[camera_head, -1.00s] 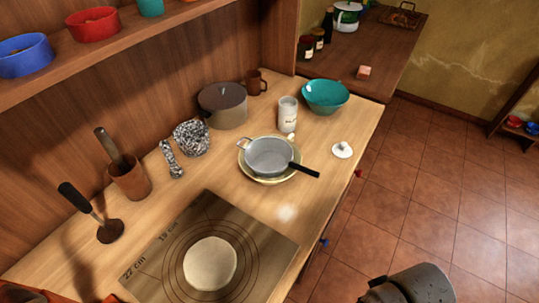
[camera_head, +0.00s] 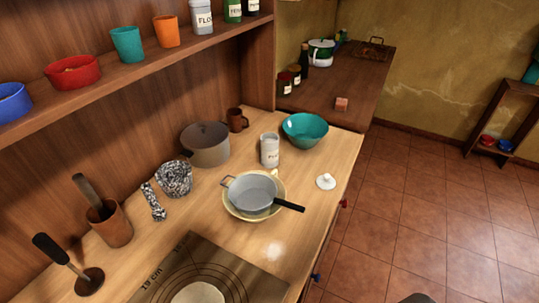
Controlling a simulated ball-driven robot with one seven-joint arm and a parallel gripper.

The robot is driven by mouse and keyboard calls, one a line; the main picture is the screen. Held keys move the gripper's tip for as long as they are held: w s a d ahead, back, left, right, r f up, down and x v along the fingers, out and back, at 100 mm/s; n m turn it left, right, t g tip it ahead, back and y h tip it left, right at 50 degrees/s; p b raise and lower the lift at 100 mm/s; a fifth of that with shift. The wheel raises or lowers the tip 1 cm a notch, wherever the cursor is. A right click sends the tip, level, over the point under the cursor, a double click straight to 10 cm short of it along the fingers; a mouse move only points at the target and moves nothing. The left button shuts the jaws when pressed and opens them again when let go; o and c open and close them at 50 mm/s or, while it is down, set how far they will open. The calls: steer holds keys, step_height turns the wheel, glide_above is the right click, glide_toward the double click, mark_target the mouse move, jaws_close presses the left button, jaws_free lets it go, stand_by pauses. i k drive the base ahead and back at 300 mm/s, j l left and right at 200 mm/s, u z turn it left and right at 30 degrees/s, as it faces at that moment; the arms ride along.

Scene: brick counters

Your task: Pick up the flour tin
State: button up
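A light grey tin (camera_head: 202,17) with a label starting "FLO" stands on the upper wall shelf, its top cut off by the picture edge. A second pale, open-topped canister (camera_head: 270,150) stands upright on the wooden counter, between the grey pot and the teal bowl; its label is too small to read surely. A white knobbed lid (camera_head: 326,181) lies on the counter near its right edge. My gripper is not in view; only a dark grey piece, seemingly of my arm, shows at the bottom edge.
A saucepan (camera_head: 252,191) sits on a yellowish plate in front of the canister, its black handle pointing right. The tiled floor at right is clear.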

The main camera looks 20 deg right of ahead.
mark_target(268, 141)
steer(key=i+l+u, duration=0.1)
steer(key=l, duration=0.45)
steer(key=i+l+u, duration=0.1)
steer(key=l, duration=0.5)
steer(key=i+l+u, duration=0.1)
steer(key=l, duration=0.5)
steer(key=i, duration=0.05)
